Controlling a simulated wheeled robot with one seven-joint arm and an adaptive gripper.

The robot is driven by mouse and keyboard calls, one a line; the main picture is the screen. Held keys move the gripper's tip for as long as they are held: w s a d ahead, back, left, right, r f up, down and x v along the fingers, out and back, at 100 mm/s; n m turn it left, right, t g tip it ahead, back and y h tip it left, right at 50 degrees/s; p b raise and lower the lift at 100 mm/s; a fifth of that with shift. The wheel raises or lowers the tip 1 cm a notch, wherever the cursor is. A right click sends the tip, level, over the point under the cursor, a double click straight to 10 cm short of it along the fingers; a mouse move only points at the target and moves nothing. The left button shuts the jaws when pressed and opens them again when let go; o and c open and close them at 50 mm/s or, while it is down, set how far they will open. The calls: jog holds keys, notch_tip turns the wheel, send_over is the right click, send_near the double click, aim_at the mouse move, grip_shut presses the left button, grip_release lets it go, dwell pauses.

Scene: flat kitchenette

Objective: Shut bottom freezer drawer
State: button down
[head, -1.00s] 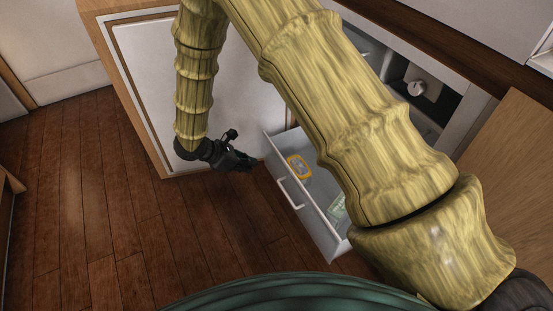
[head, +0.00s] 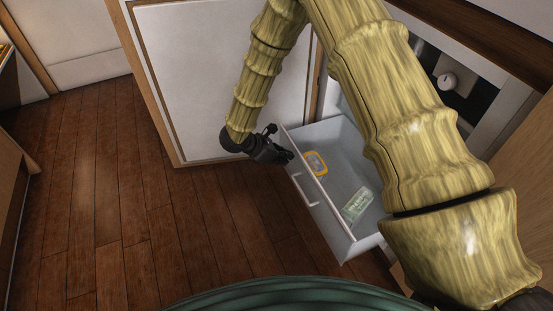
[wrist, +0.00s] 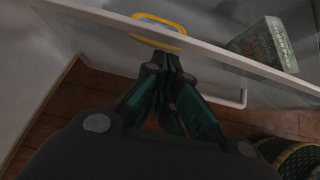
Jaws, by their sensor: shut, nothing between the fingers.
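The bottom freezer drawer (head: 335,221) is pulled out over the floor, light grey with a bar handle (head: 304,190) on its front. Inside lie a yellow-rimmed container (head: 316,163) and a green printed box (head: 357,204). My gripper (head: 288,156) is shut and empty, at the drawer front's upper left end, beyond the handle. In the wrist view the shut fingertips (wrist: 165,58) are at the drawer front's top edge (wrist: 215,54); I cannot tell whether they touch it. The yellow-rimmed container (wrist: 160,22) and green box (wrist: 266,45) show behind that edge. My arm hides part of the freezer.
A white cabinet panel (head: 220,70) in a wooden frame stands left of the drawer. Wooden floor (head: 130,200) is clear on the left. A wooden cabinet (head: 12,190) stands at the left edge.

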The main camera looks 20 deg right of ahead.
aim_at(297, 156)
jog(key=shift+w+d+r+b, duration=0.1)
jog(key=shift+d+b, duration=0.4)
jog(key=shift+d, duration=1)
jog(key=shift+d, duration=0.1)
